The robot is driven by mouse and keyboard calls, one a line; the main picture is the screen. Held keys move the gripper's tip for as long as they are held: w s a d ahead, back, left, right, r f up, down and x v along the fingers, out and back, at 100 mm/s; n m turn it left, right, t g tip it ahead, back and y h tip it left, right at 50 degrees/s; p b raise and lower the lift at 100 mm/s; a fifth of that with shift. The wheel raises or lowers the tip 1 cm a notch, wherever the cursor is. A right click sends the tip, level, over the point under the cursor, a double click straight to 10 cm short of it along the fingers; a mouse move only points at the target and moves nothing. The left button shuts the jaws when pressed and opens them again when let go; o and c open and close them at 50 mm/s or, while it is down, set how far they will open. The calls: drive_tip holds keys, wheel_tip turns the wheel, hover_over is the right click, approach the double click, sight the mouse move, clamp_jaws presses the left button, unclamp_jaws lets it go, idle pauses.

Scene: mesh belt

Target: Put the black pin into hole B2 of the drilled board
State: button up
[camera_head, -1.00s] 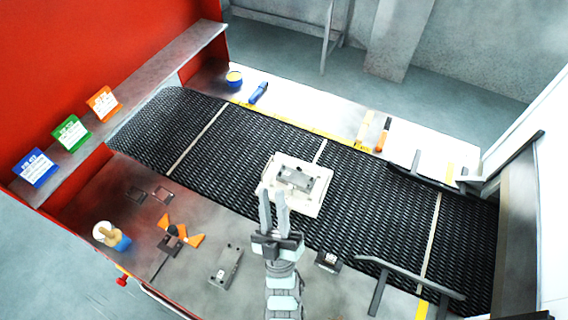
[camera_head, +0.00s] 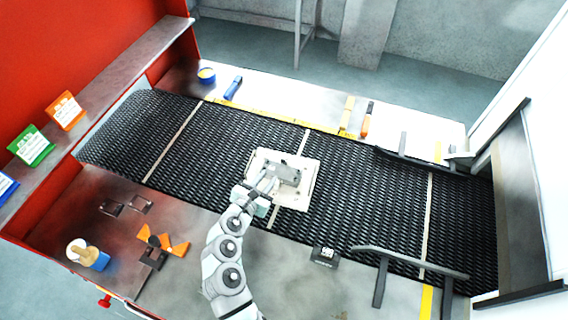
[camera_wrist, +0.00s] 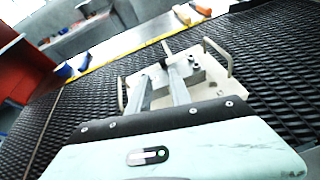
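The drilled board appears to be the grey block (camera_head: 290,169) with dark spots on the pale plate (camera_head: 304,196) on the belt. The plate also shows in the wrist view (camera_wrist: 214,87), with dark round spots on it. Hole labels are too small to read. My gripper (camera_head: 270,181) is over the plate, at the near-left side of the block. In the wrist view my gripper (camera_wrist: 158,75) has two grey fingers standing apart. A dark narrow shape (camera_wrist: 167,47) shows by the right fingertip; I cannot tell what it is. I cannot make out the black pin for sure.
The black mesh belt (camera_head: 215,150) runs across the middle. Guide rails (camera_head: 410,262) stand at the right. A blue tool (camera_head: 233,87) lies at the far side.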

sight(282, 161)
drive_tip(key=shift+w+d+f, duration=0.25)
drive_tip(key=shift+w+d, duration=0.1)
drive_tip(key=shift+d, duration=0.1)
drive_tip(key=shift+x, duration=4.85)
drive_tip(key=shift+c, duration=0.4)
clamp_jaws()
